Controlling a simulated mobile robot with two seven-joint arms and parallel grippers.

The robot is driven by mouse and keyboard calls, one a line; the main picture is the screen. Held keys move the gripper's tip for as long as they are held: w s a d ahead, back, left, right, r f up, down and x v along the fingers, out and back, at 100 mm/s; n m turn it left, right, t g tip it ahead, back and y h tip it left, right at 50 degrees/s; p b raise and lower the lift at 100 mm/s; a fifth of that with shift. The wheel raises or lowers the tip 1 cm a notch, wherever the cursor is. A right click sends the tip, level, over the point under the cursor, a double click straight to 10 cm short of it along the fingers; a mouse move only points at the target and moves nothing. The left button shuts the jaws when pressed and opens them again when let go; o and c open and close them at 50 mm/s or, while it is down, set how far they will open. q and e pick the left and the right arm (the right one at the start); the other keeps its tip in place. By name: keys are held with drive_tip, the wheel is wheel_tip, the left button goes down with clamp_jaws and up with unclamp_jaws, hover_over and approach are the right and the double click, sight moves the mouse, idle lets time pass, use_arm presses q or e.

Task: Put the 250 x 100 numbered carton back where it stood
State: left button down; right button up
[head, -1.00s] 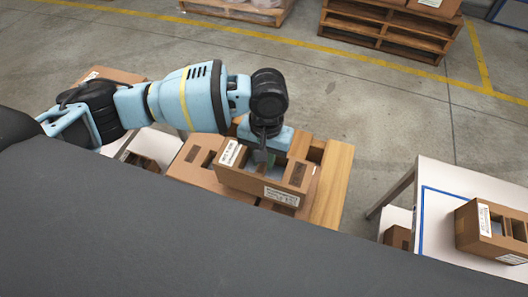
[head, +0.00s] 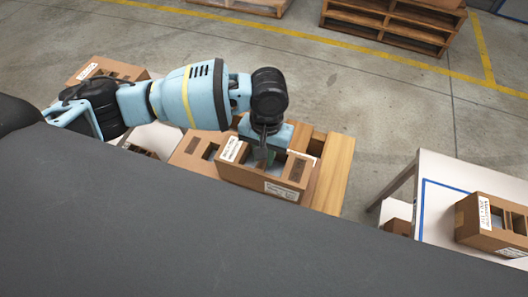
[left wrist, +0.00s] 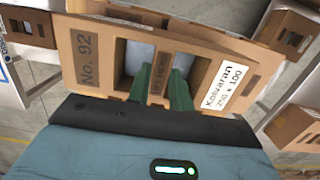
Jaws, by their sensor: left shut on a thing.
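The brown numbered carton (head: 246,178) has white labels and openings in its top. In the left wrist view this carton (left wrist: 88,50) reads "No. 92" and "Kolvaran 250 x 100". My left gripper (head: 265,154) points down into it. In the left wrist view the green fingers of this gripper (left wrist: 161,82) are shut on the bar between two openings. The carton is over other cartons and a wooden surface (head: 336,170); whether it touches them I cannot tell. My right gripper is out of view.
A white table (head: 440,170) with a blue outline stands at right, bearing another labelled carton (head: 473,228). A smaller carton (head: 397,226) is below it. Another carton (head: 112,69) is at left, behind my arm. Wooden pallets (head: 392,32) stand beyond a yellow floor line.

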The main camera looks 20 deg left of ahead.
use_arm(q)
drive_tip(key=shift+f, duration=0.2)
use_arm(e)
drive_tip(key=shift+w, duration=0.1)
use_arm(q)
drive_tip(key=c, duration=1.2)
unclamp_jaws()
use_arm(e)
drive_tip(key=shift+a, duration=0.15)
use_arm(q)
drive_tip(key=shift+o, duration=0.2)
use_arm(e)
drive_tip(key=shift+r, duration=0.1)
use_arm(q)
drive_tip(key=r, duration=0.4)
drive_tip(key=w+r+p, duration=0.1)
drive_tip(key=r, duration=0.1)
drive_tip(key=shift+r, duration=0.9)
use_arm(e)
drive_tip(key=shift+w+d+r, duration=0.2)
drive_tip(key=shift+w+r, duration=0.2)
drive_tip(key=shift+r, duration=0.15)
use_arm(q)
drive_tip(key=shift+s, duration=0.1)
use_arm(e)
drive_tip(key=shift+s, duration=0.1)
